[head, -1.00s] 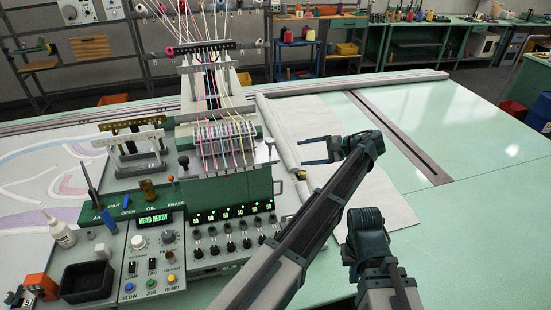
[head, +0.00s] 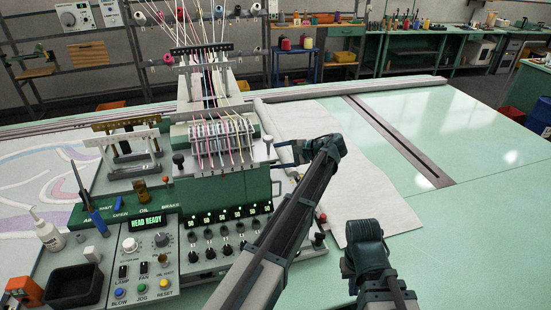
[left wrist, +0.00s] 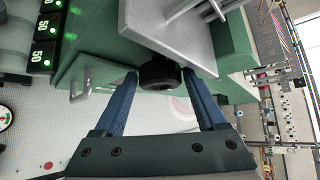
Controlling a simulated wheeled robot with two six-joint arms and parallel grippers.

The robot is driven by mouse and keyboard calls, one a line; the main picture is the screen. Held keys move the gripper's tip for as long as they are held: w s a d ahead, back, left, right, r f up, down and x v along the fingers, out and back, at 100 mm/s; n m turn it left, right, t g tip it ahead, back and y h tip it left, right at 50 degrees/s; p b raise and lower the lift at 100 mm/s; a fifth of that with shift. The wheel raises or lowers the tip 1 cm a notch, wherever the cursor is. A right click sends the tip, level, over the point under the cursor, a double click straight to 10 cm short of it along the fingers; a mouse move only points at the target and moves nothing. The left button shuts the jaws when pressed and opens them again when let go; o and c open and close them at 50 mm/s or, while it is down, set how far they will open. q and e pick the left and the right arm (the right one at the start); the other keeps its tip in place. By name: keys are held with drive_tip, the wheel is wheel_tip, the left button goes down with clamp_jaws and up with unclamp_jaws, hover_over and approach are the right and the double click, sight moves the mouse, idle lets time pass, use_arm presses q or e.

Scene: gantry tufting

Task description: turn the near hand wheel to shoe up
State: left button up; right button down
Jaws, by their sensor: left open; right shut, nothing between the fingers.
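The green tufting head (head: 235,190) with its lit displays stands left of centre in the head view. My left gripper (head: 284,153) is at its right side, its blue fingers pointing at the machine. In the left wrist view the left gripper (left wrist: 161,76) is open, with a round black knob (left wrist: 160,72) between and just beyond its fingertips, under a grey metal plate (left wrist: 175,38). Contact with the knob cannot be told. I cannot make out a full hand wheel. My right gripper (head: 365,245) is empty and shut, low at right, away from the machine.
A control panel (head: 150,265) with buttons is at lower left, beside a black tray (head: 77,285) and a white bottle (head: 47,232). Threads rise above the head. A metal loop handle (left wrist: 82,84) sits near the left finger. The pale green table (head: 470,205) is clear at right.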

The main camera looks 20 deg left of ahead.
use_arm(q)
drive_tip(key=c, duration=1.1)
drive_tip(key=shift+w+a+r+m+g+h+p, duration=0.15)
drive_tip(key=shift+m+g+h+p, duration=0.7)
drive_tip(key=shift+p, duration=0.55)
drive_tip(key=shift+w+d+m+g+h+p, duration=0.1)
drive_tip(key=shift+m+g+h+p, duration=0.75)
drive_tip(key=shift+p, duration=0.5)
drive_tip(key=shift+a+h, duration=0.1)
drive_tip(key=shift+h, duration=0.2)
drive_tip(key=o, duration=1.1)
